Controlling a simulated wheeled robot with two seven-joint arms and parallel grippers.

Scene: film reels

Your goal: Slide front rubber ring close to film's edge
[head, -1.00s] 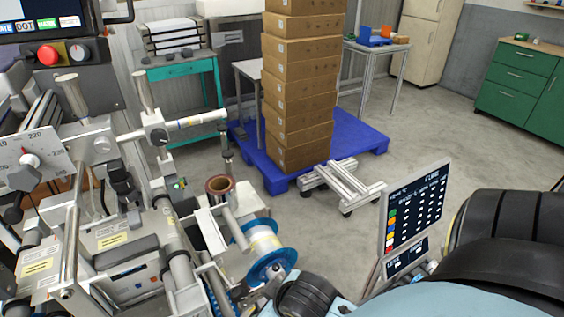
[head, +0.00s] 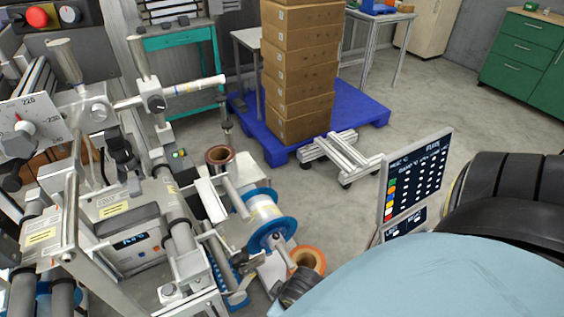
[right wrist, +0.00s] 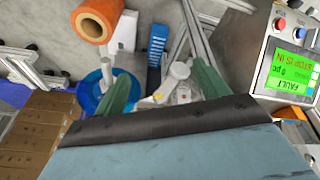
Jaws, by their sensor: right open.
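A film reel of whitish film (head: 265,214) sits on a spindle of the machine, lower middle of the head view. A blue ring (head: 272,236) stands at its near end, with more blue at its far end. In the right wrist view a blue round part (right wrist: 88,98) shows at left, partly hidden behind a finger; I cannot tell which ring it is. My left gripper is not in view.
An orange roll with a dark core (head: 308,260) lies near the reel; an orange roll also shows in the right wrist view (right wrist: 97,18). A brown roll (head: 220,156) stands behind. A control screen (right wrist: 291,72) is at right. Stacked boxes (head: 300,80) stand on a blue pallet (head: 365,108).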

